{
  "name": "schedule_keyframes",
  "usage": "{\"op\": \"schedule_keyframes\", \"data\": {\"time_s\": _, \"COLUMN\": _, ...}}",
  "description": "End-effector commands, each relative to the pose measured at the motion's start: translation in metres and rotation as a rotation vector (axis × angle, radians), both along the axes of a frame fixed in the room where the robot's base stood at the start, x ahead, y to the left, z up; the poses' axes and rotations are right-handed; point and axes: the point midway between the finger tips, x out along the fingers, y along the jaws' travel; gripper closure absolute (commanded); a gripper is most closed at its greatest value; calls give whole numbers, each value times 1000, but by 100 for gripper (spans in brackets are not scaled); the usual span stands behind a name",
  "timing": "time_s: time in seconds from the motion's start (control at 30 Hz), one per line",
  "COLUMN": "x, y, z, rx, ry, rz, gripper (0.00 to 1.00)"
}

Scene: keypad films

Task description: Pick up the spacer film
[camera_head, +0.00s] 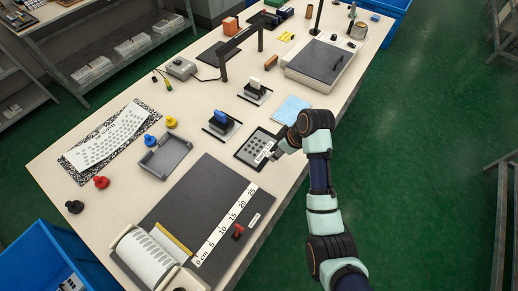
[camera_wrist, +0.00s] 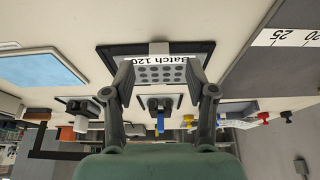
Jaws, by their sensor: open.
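A pale film with rows of grey dots (camera_head: 254,146) lies in a flat dark-rimmed tray (camera_head: 240,155) near the right edge of the bench. In the wrist view the dotted film (camera_wrist: 160,76) carries a white strip printed "Batch 120", and the dark tray rim (camera_wrist: 105,49) shows beyond it. My gripper (camera_wrist: 160,70) is open, with one finger on each side of the film in that view; whether the fingers touch it cannot be told. In the head view my gripper (camera_head: 273,154) is over the tray's right side and hides part of it. Another long dotted white sheet (camera_head: 108,137) lies on a speckled board.
A blue pad (camera_head: 292,109) lies just behind the tray. Stamp-like holders (camera_head: 221,124) stand behind left. A dark mat with a ruler (camera_head: 222,224) lies in front, with a dotted roll (camera_head: 150,258) at its end. A grey tray (camera_head: 166,154) stands left.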

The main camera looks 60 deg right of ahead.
Motion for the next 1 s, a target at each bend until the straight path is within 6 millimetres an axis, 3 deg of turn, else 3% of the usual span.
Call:
{"op": "schedule_keyframes", "data": {"time_s": 0.1, "x": 9, "y": -1, "z": -27, "rx": 3, "ry": 2, "rz": 1, "gripper": 44}}
{"op": "schedule_keyframes", "data": {"time_s": 0.2, "x": 15, "y": -2, "z": -38, "rx": 2, "ry": 1, "rz": 1, "gripper": 44}}
{"op": "schedule_keyframes", "data": {"time_s": 0.47, "x": 18, "y": -3, "z": -41, "rx": 0, "ry": 0, "rz": 0, "gripper": 44}}
{"op": "schedule_keyframes", "data": {"time_s": 0.5, "x": 18, "y": -3, "z": -41, "rx": 0, "ry": 0, "rz": 0, "gripper": 45}}
{"op": "schedule_keyframes", "data": {"time_s": 0.73, "x": 17, "y": -3, "z": -41, "rx": 0, "ry": 0, "rz": 0, "gripper": 84}}
{"op": "schedule_keyframes", "data": {"time_s": 1.0, "x": 17, "y": -3, "z": -41, "rx": 0, "ry": 1, "rz": 0, "gripper": 86}}
